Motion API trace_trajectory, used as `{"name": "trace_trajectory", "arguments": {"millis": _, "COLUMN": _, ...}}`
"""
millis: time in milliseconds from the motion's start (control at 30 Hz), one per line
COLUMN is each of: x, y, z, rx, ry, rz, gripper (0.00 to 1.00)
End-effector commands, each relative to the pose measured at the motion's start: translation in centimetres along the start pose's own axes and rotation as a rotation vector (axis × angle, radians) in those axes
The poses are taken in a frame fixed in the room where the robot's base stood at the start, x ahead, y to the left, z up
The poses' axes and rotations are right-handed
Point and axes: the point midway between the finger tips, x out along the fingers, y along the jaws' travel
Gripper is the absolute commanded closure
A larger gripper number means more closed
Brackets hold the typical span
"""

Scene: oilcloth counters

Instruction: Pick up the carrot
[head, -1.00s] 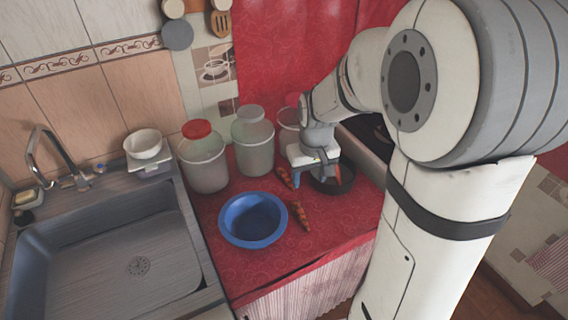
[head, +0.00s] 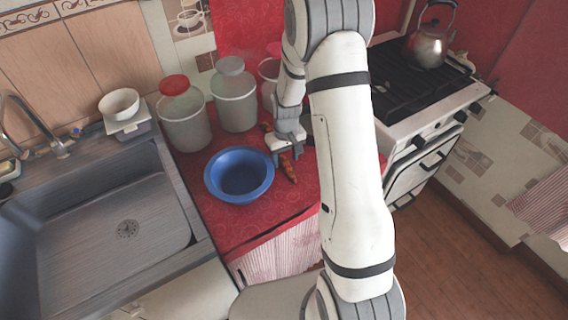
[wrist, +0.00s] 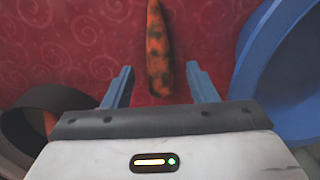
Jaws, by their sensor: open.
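A carrot (head: 289,171), orange with dark patches, lies on the red oilcloth just right of the blue bowl (head: 213,186). In the wrist view the carrot (wrist: 157,45) points away from my gripper (wrist: 160,70), its near end between the two blue fingers. The fingers are open with a gap on each side of it. I cannot tell how high they are above the cloth. In the head view my gripper (head: 286,154) hangs over the carrot's far end and hides part of it. A second orange piece (head: 266,127) shows behind my gripper.
Jars (head: 185,122) (head: 235,100) stand behind the bowl. The sink (head: 110,200) is left and the stove (head: 425,95) right.

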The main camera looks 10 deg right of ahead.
Motion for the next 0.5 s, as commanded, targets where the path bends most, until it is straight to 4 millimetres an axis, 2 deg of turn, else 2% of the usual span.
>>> {"name": "trace_trajectory", "arguments": {"millis": 100, "x": 1.4, "y": 0.0, "z": 0.0, "rx": 0.0, "ry": -0.002, "rz": 0.0, "gripper": 0.48}}
{"name": "trace_trajectory", "arguments": {"millis": 200, "x": 2.0, "y": 0.0, "z": 0.0, "rx": 0.001, "ry": -0.001, "rz": 0.0, "gripper": 0.48}}
{"name": "trace_trajectory", "arguments": {"millis": 433, "x": 2.1, "y": 0.1, "z": 0.0, "rx": 0.001, "ry": 0.001, "rz": 0.0, "gripper": 0.48}}
{"name": "trace_trajectory", "arguments": {"millis": 500, "x": 2.1, "y": 0.1, "z": 0.0, "rx": 0.001, "ry": 0.001, "rz": 0.0, "gripper": 0.54}}
